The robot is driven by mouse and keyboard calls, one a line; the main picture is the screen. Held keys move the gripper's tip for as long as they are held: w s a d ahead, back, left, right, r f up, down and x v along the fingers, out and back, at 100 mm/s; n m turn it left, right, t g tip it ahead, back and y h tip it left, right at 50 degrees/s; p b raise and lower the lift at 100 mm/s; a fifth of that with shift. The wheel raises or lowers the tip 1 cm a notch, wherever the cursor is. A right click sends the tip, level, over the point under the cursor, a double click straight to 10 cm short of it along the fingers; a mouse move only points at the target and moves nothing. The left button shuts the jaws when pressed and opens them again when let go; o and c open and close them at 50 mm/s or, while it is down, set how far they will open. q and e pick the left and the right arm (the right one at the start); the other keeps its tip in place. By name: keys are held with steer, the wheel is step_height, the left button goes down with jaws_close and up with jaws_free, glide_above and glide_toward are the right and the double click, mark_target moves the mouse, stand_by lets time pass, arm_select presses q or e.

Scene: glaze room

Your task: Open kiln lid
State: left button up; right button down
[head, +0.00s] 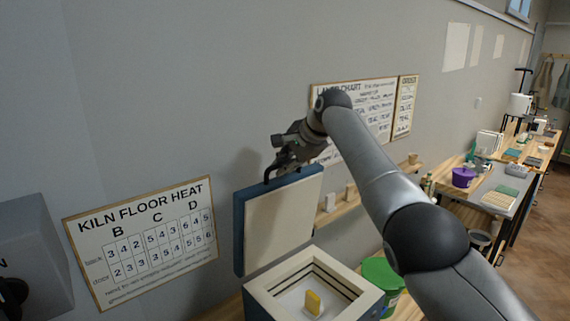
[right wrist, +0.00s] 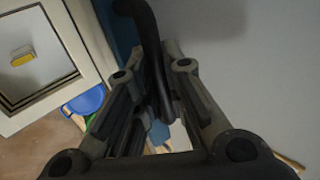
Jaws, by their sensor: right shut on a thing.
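The kiln (head: 357,303) stands at the bottom of the head view with its square mouth open. Its lid (head: 283,222), blue outside with a pale inner face, stands raised about upright at the back left of the mouth. My right gripper (head: 278,165) is at the lid's top edge, shut on the black lid handle (head: 268,177). In the right wrist view the curved handle (right wrist: 144,25) runs down between the fingers, and the open kiln's rim (right wrist: 78,45) shows at left. My left gripper is not in view.
A small yellow piece (head: 313,302) stands inside the kiln. A green bucket (head: 382,272) is close to the kiln's right side. The wall with the kiln floor heat chart (head: 145,240) is behind the lid. A grey control box (head: 30,260) is at left.

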steer(key=shift+s+f, duration=0.1)
steer(key=shift+f, duration=0.15)
steer(key=c, duration=1.8)
jaws_free()
steer(key=o, duration=0.3)
steer(key=shift+r, duration=0.1)
steer(key=shift+s+d+r, duration=0.15)
steer(key=shift+r, duration=0.25)
steer(key=shift+s+d+r, duration=0.1)
steer(key=shift+d+r, duration=0.05)
steer(key=shift+r, duration=0.2)
steer(key=v, duration=1)
steer(key=shift+s+d, duration=0.1)
steer(key=shift+s, duration=0.05)
